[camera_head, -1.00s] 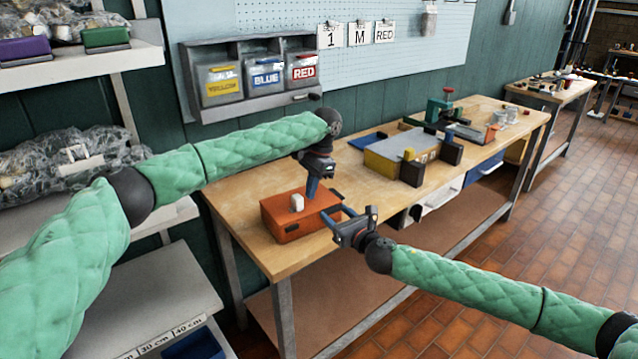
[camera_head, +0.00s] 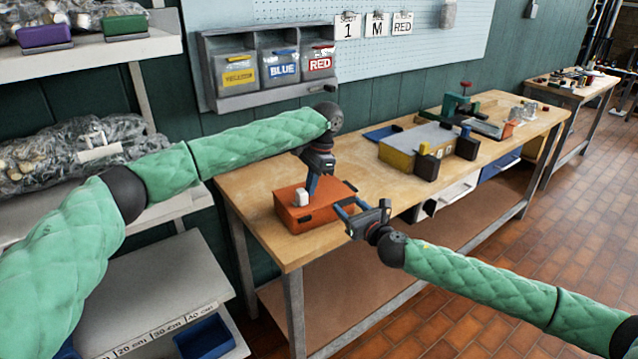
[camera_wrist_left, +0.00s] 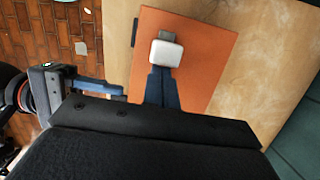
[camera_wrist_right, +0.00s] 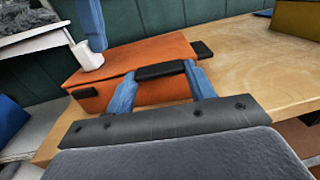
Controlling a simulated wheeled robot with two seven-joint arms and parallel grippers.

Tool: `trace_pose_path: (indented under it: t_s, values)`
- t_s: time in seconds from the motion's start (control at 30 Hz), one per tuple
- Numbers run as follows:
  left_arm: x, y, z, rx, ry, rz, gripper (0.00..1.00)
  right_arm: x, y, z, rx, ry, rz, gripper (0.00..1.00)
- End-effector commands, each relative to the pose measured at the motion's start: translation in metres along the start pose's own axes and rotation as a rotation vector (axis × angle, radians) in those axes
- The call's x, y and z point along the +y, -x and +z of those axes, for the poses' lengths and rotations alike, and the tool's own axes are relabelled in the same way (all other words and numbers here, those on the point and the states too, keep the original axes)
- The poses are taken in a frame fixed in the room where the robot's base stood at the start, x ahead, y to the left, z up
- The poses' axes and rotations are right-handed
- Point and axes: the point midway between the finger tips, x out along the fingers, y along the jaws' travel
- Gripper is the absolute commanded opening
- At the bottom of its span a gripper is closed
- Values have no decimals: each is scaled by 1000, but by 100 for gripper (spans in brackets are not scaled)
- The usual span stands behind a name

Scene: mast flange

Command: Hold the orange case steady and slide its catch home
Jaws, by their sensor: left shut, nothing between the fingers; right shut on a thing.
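The orange case (camera_head: 328,208) lies flat on the near left end of the bench. A white block-like catch (camera_head: 301,198) stands on its top, close to the left end; it also shows in the left wrist view (camera_wrist_left: 166,52). My left gripper (camera_head: 310,194) is shut and empty, pointing down, its blue fingertips right against or just beside the catch; contact is hard to tell. My right gripper (camera_head: 345,212) is shut on the case's black handle (camera_wrist_right: 160,71), with a blue finger at each end. The fingertips' far sides are hidden.
A grey-and-yellow box (camera_head: 415,146) with black blocks stands farther along the bench (camera_head: 370,185). Labelled bins (camera_head: 280,68) hang on the wall behind. Shelves (camera_head: 85,50) are at the left. Bare bench lies behind the case.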

Motion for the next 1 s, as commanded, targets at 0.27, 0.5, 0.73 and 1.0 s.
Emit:
trace_pose_path:
  t_s: [0.27, 0.5, 0.73, 1.0]
  values:
    - [0, 0, 2, -1, 0, -1, 0, -2, 0, 0, 0, 1, -3, 21]
    - [0, 1, -4, 0, 0, 0, 0, -2, 0, 0, 0, 1, -3, 21]
    - [1, 7, -33, 0, -1, 0, 0, -1, 0, 0, 0, 2, -2, 21]
    - [0, 55, -39, 1, -1, -2, 0, -1, 0, 0, 0, 1, -1, 21]
